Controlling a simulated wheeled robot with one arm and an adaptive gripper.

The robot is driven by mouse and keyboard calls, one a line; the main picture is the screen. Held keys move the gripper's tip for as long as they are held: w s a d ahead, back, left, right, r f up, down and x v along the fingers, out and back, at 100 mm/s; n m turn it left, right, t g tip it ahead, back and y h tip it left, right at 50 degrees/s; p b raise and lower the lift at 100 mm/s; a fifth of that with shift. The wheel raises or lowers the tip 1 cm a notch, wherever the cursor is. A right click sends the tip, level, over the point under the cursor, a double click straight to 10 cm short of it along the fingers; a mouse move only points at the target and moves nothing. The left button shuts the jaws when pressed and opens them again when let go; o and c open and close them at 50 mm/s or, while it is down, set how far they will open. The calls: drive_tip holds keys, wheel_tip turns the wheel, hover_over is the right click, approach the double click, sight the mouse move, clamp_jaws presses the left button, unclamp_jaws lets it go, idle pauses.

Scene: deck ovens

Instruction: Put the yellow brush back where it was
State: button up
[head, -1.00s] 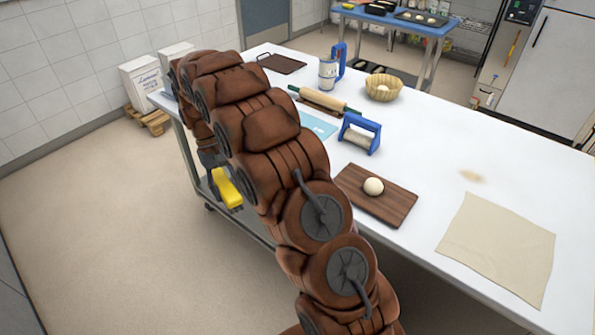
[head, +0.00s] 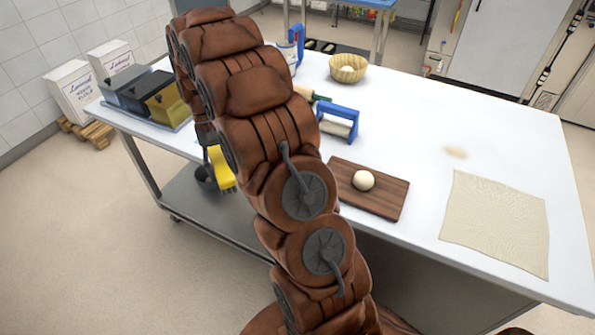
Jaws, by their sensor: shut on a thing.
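The yellow brush (head: 219,168) hangs beside the near left edge of the white table, its pale bristle end pointing down. My gripper (head: 207,176), dark grey, is shut on the brush and partly hidden behind my brown arm. Brush and gripper are apart from the tabletop, in front of the table's side. The arm hides part of the table's left end, so I cannot tell what lies behind it.
A blue tray (head: 142,119) with grey, black and yellow bins (head: 168,104) stands at the table's left end. A dough ball (head: 363,180) lies on a wooden board (head: 392,197). A blue-handled roller (head: 338,122), basket (head: 347,68) and cloth (head: 495,225) are on the table. Its right middle is clear.

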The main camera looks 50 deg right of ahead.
drive_tip(key=s+d+f+m+t+y+b, duration=0.1)
drive_tip(key=s+d+m+b, duration=0.2)
drive_tip(key=s, duration=0.4)
drive_tip(key=s+d+m+t+y, duration=0.1)
drive_tip(key=s+d+m, duration=0.35)
drive_tip(key=s, duration=0.25)
drive_tip(key=s+d+f+m+t+y+b, duration=0.1)
drive_tip(key=s+d+m+b, duration=0.2)
drive_tip(key=s, duration=0.4)
drive_tip(key=w+d+p, duration=0.2)
drive_tip(key=w+d, duration=0.1)
drive_tip(key=w, duration=0.1)
drive_tip(key=w+d+f+p, duration=0.1)
drive_tip(key=w+d+p, duration=0.1)
drive_tip(key=w, duration=0.3)
drive_tip(key=w+d+p, duration=0.3)
drive_tip(key=w+d, duration=0.1)
drive_tip(key=shift+w+d+f, duration=0.15)
drive_tip(key=shift+d+f, duration=0.1)
drive_tip(key=shift+d, duration=0.05)
wheel_tip(320, 180, down, 3)
drive_tip(key=shift+a+r+p, duration=0.1)
drive_tip(key=shift+r+p, duration=0.05)
drive_tip(key=shift+p, duration=0.8)
drive_tip(key=shift+f, duration=0.4)
drive_tip(key=shift+f, duration=0.15)
drive_tip(key=o, duration=1.2)
